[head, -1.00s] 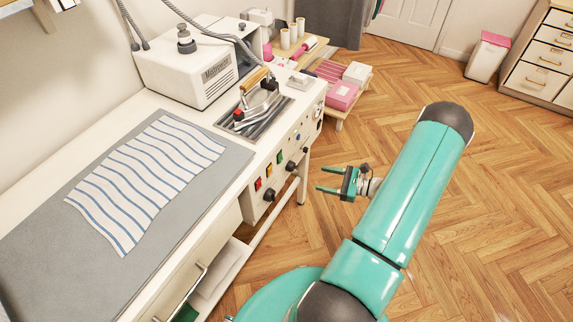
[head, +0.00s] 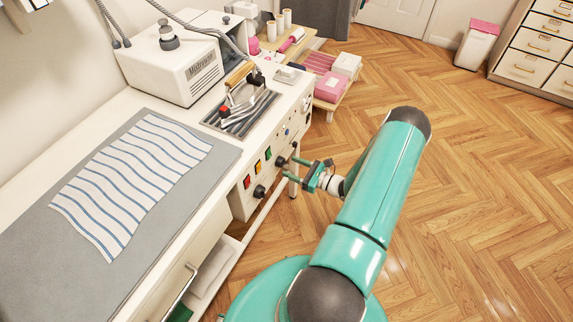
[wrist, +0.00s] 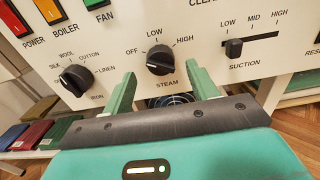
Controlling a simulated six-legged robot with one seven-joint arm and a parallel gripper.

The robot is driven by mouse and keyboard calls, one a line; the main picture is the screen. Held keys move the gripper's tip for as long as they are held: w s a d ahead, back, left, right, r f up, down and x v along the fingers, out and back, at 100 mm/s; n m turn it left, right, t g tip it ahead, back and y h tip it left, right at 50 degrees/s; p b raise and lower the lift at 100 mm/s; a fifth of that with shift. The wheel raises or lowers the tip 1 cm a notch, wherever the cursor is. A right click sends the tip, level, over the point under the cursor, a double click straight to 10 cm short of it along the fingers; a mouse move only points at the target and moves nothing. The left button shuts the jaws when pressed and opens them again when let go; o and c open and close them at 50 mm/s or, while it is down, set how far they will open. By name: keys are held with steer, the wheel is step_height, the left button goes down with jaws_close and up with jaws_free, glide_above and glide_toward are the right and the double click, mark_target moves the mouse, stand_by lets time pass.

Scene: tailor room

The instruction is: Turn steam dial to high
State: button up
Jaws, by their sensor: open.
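The steam dial (wrist: 160,57) is a round black knob on the cream control panel, with OFF, LOW and HIGH labels around its top. In the head view the steam dial (head: 282,162) sits on the front of the ironing station. My gripper (head: 293,169) is open and empty in front of it. In the wrist view the green fingers of my gripper (wrist: 162,88) spread left and right, a little below the dial. I cannot tell whether they touch the panel.
The iron dial (wrist: 76,80) is left of the steam dial, and the suction slider (wrist: 233,48) is right. Coloured switches (head: 257,167) line the panel. An iron (head: 238,97) and striped cloth (head: 130,180) lie on top. The wooden floor (head: 450,220) to the right is clear.

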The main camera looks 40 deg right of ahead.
mark_target(282, 163)
steer(key=shift+x, duration=1.65)
steer(key=c, duration=1)
steer(key=shift+m, duration=0.3)
steer(key=m, duration=2.3)
steer(key=shift+m, duration=0.4)
